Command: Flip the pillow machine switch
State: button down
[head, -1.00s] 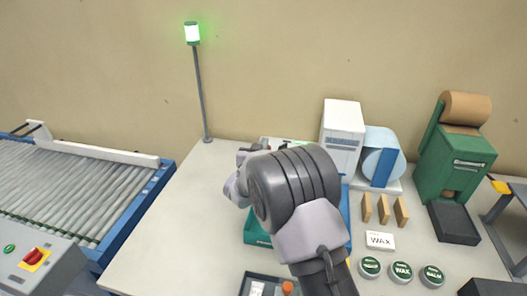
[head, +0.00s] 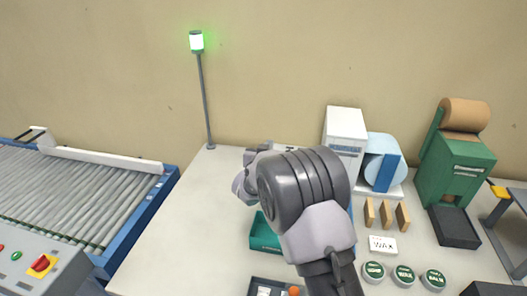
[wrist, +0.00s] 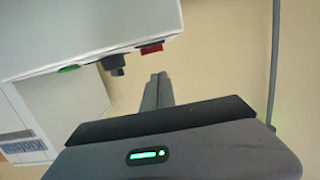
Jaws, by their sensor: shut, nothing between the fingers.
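The pillow machine (head: 346,124) is a white box with a pale blue film roll (head: 381,158) beside it, at the back of the table. In the wrist view its white housing (wrist: 90,30) fills the upper left. A small dark switch (wrist: 114,65) sticks out from its edge, between a green patch (wrist: 68,69) and a red patch (wrist: 151,48). My gripper (wrist: 160,80) is shut and empty. Its fingertips appear just right of and slightly below the switch, with a visible gap in the picture. In the head view my arm hides the fingertips.
A green machine with a brown paper roll (head: 466,114) stands at the right. Wooden blocks (head: 386,215), a WAX card (head: 383,246) and round tins (head: 403,275) lie nearby. A teal bin (head: 264,236) is partly behind my arm. The table's left part (head: 185,225) is clear.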

jog(key=s+r, duration=0.1)
jog(key=s+a+r, duration=0.1)
jog(key=s+a, duration=0.1)
jog(key=shift+s+r+p, duration=0.3)
jog(key=shift+r+p, duration=0.1)
jog(key=s, duration=0.2)
jog(key=s+r, duration=0.1)
jog(key=s+r+p, duration=0.1)
jog(key=s, duration=0.1)
jog(key=shift+s, duration=0.3)
jog(key=s+d+r+g+y, duration=0.3)
jog(key=s+r, duration=0.3)
jog(key=s, duration=0.3)
jog(key=s+d+r+g+y, duration=0.25)
jog(key=s+r, duration=0.25)
jog(key=s, duration=0.3)
jog(key=s+d+f+m+g, duration=0.1)
jog(key=s+d+f+g, duration=0.1)
jog(key=s, duration=1)
jog(key=s+d+f+m+g, duration=0.1)
jog(key=s+d+f+g, duration=0.1)
jog(key=s, duration=1)
jog(key=shift+d+f+g, duration=0.15)
jog(key=shift+d+g, duration=0.2)
jog(key=shift+d, duration=0.35)
jog(key=shift+h, duration=0.25)
